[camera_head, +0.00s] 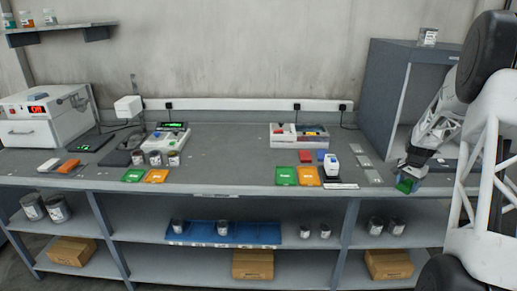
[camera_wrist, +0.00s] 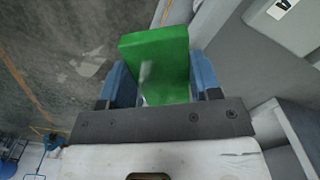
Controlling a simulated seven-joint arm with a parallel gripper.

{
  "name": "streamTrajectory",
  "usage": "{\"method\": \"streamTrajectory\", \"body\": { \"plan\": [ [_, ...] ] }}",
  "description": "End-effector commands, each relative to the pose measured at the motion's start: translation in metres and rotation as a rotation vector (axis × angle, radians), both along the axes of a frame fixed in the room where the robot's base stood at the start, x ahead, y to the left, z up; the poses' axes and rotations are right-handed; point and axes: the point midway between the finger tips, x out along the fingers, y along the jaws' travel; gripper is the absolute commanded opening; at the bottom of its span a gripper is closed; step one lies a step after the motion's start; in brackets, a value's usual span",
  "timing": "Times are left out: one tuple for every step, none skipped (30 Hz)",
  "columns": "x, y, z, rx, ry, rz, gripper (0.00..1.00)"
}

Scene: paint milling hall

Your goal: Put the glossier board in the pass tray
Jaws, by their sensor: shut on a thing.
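My gripper (camera_head: 408,176) is at the right end of the bench, by the open grey booth. It is shut on a green board (camera_head: 405,187), held tilted around the bench's front edge. In the wrist view the green board (camera_wrist: 155,62) sits between the two blue fingers and shows a pale, streaky reflection. Green trays lie flat at the middle right (camera_head: 286,176) and further left (camera_head: 134,175). Each has an orange tray beside it, at the middle right (camera_head: 308,176) and left (camera_head: 156,176). Their lettering is too small to read, so I cannot tell which is the pass tray.
A white-and-blue device (camera_head: 331,167) stands right of the middle trays. Small red (camera_head: 305,156) and blue (camera_head: 321,155) pieces lie behind. Pale panels (camera_head: 373,176) lie between it and my gripper. The grey booth (camera_head: 385,95) rises behind my gripper. The bench between the tray pairs is mostly clear.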

Motion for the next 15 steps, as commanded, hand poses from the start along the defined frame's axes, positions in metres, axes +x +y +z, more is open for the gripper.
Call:
{"method": "streamTrajectory", "body": {
  "plan": [
    [0.007, 0.01, 0.003, 0.0, 0.0, 0.016, 0.3],
    [0.011, 0.015, 0.005, 0.0, 0.0, 0.024, 0.3],
    [0.017, 0.023, 0.008, 0.0, -0.001, 0.037, 0.3],
    [0.022, 0.03, 0.01, -0.001, -0.002, 0.047, 0.3],
    [0.027, 0.037, 0.012, -0.001, -0.002, 0.059, 0.3],
    [0.034, 0.047, 0.015, -0.001, -0.002, 0.074, 0.3],
    [0.039, 0.055, 0.018, 0.0, -0.001, 0.087, 0.3],
    [0.044, 0.064, 0.021, 0.0, -0.001, 0.099, 0.3],
    [0.051, 0.074, 0.025, -0.001, -0.002, 0.115, 0.3],
    [0.056, 0.083, 0.028, -0.001, -0.003, 0.127, 0.3],
    [0.061, 0.091, 0.031, -0.001, -0.003, 0.139, 0.3],
    [0.067, 0.103, 0.034, -0.001, -0.003, 0.155, 0.3],
    [0.072, 0.112, 0.037, -0.001, -0.002, 0.167, 0.3],
    [0.076, 0.12, 0.039, 0.0, -0.001, 0.178, 0.3],
    [0.082, 0.132, 0.043, 0.0, -0.001, 0.194, 0.3]
  ]
}}
